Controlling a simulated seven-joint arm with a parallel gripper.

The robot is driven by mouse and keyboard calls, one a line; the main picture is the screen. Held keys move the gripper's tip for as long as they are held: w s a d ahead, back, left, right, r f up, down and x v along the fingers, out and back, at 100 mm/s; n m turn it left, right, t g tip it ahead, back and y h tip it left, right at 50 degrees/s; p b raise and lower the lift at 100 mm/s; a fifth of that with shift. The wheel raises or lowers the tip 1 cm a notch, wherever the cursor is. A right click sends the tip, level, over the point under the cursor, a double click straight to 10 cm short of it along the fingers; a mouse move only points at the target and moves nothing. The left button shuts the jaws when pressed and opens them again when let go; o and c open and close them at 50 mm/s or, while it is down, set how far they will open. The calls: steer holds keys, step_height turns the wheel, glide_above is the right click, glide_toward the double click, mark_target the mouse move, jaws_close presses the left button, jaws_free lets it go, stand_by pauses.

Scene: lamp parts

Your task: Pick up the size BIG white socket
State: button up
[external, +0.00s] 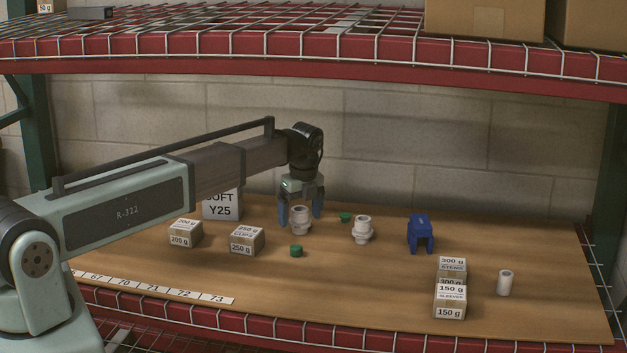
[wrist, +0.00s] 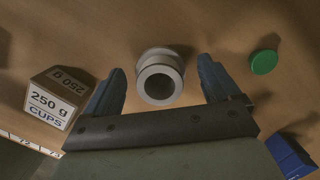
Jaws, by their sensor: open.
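A white flanged socket (external: 300,224) stands upright on the wooden board. In the wrist view this socket (wrist: 160,79) shows its round opening, between the two blue fingers and apart from both. My gripper (external: 301,216) is open, pointing down with its fingers on either side of the socket. A second, similar white socket (external: 362,230) stands to the right. A plain white cylinder (external: 505,283) stands further right. No size marking is readable on the white parts.
Green caps (external: 296,250) and (external: 345,217) lie near the sockets. A blue bracket (external: 420,234) stands to the right. Boxes marked 250 g (external: 247,241), 200 g (external: 185,233) and 150 g (external: 449,303) stand around. A red-edged wire shelf (external: 300,48) hangs above.

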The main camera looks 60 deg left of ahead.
steer(key=c, duration=1.1)
steer(key=shift+c, duration=0.2)
steer(key=shift+r, duration=0.15)
